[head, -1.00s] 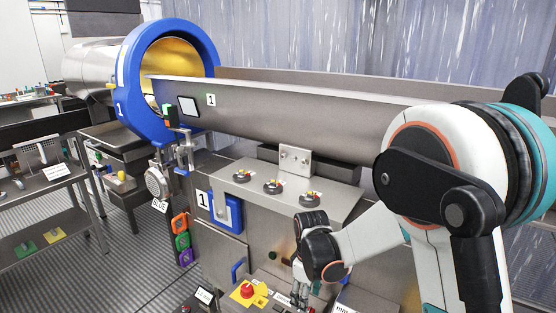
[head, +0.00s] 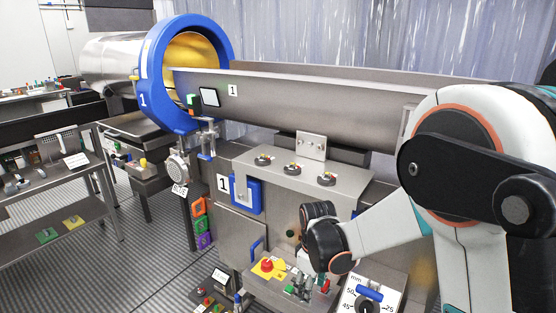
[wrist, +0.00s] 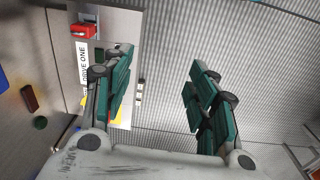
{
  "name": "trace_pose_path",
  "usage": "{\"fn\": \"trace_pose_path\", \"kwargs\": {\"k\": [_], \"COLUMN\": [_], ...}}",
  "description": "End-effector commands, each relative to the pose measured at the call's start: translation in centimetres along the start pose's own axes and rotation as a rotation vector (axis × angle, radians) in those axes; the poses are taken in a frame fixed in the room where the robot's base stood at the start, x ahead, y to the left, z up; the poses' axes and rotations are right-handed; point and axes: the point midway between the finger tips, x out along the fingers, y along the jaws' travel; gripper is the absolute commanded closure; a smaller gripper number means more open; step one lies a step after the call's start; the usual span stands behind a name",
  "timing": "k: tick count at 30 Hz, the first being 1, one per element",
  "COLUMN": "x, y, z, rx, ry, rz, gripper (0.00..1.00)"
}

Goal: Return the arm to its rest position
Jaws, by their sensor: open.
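My white and black arm reaches in from the right in the head view. My gripper (head: 316,278) hangs fingers-down by the front of the drum machine, above its lower control panel, and is partly hard to make out there. In the wrist view my gripper (wrist: 160,95) shows two green-padded fingers spread wide apart, with only the ribbed floor between them. Nothing is held.
A control panel with a red button (head: 267,265) on yellow lies left of the gripper. A steel trough (head: 310,105) and blue-ringed drum (head: 150,75) stand behind.

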Motion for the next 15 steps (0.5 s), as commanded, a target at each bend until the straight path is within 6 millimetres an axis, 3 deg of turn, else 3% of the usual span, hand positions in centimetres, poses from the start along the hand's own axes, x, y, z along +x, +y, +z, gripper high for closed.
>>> {"fn": "trace_pose_path", "kwargs": {"k": [8, 15], "x": [-3.5, -8.1], "y": [-0.1, -0.6], "z": [1.5, 4.1], "rx": [0.078, 0.198], "ry": [0.036, 0.095], "rz": [0.032, 0.079], "gripper": [0.47, 0.47]}}
